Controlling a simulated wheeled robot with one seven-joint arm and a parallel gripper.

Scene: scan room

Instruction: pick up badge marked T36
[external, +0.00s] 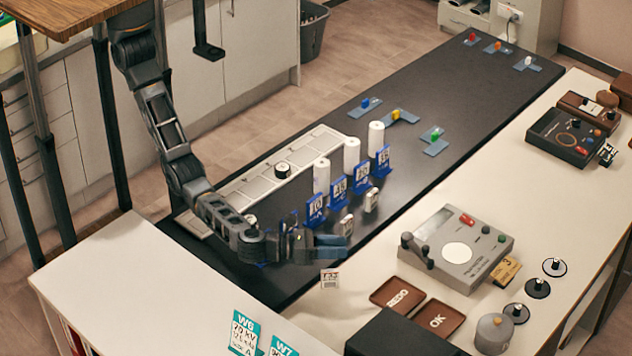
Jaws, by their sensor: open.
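My gripper (335,247) is low over the near end of the dark table, with its fingers pointing right. It is open, and I see nothing held between the fingers. A small white badge (330,279) with dark print stands just below the fingers in the picture, apart from them; its print is too small to read surely. Two more small pale badges stand beyond the gripper, one just above the fingers (346,225) and one farther right (371,199). I cannot tell which badge is marked T36.
Blue label stands (338,191) and white cylinders (352,153) stand in a row behind the badges. A pale segmented tray (235,195) lies at left. A grey device (455,250) and brown REDO (398,293) and OK (438,318) trays are on the white counter.

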